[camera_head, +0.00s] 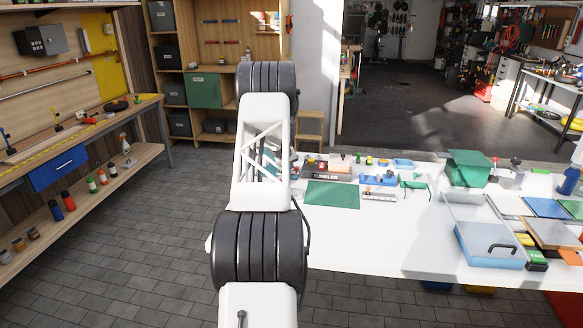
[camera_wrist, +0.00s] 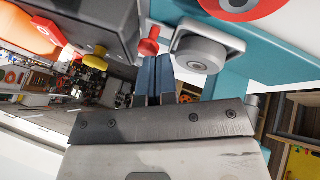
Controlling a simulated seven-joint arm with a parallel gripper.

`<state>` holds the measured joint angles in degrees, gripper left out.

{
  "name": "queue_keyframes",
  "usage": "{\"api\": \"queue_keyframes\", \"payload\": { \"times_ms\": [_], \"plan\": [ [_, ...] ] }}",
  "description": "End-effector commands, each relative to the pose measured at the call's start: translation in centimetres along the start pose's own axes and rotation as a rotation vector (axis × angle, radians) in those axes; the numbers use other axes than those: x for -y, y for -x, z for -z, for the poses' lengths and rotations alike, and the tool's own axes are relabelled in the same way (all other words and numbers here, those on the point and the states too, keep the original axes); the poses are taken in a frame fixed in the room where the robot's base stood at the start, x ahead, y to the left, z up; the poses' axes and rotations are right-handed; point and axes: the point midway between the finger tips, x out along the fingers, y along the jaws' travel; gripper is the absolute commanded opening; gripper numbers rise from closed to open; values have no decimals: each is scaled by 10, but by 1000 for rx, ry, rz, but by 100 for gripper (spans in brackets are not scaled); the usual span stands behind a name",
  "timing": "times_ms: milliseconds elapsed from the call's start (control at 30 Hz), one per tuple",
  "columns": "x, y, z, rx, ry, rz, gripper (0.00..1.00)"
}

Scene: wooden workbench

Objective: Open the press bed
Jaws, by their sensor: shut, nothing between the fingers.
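In the wrist view my gripper (camera_wrist: 156,78) shows two dark blue fingers side by side, closed together with nothing between them. A teal machine frame (camera_wrist: 275,52), possibly the press, lies to the right of the fingers. A rounded grey metal part (camera_wrist: 208,48) is close to the fingertips on the right; I cannot tell whether they touch it. A red knob (camera_wrist: 149,46) is just left of the tips, beside a dark grey box (camera_wrist: 95,22). I cannot clearly make out the press bed. In the head view my arm hides the gripper and most of a teal object behind it.
The white bench (camera_head: 400,235) carries a green mat (camera_head: 332,194), a dark box lettered TUMBLER (camera_head: 330,172), a green bin (camera_head: 467,168) and a blue-topped container with a black handle (camera_head: 490,246). Its front middle is clear. A wooden workbench (camera_head: 85,138) stands left.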

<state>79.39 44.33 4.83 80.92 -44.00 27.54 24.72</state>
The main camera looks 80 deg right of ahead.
Motion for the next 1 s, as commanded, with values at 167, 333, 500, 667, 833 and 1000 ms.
{"api": "queue_keyframes", "payload": {
  "times_ms": [167,333,500,667,833,1000],
  "plan": [
    [0,19,1,-2,0,0,0],
    [0,37,1,-2,1,0,0],
    [0,56,1,-2,0,0,0],
    [0,71,1,-1,-1,0,0],
    [-1,81,0,-1,-1,0,0],
    [0,84,0,-1,-1,0,0]
  ]
}}
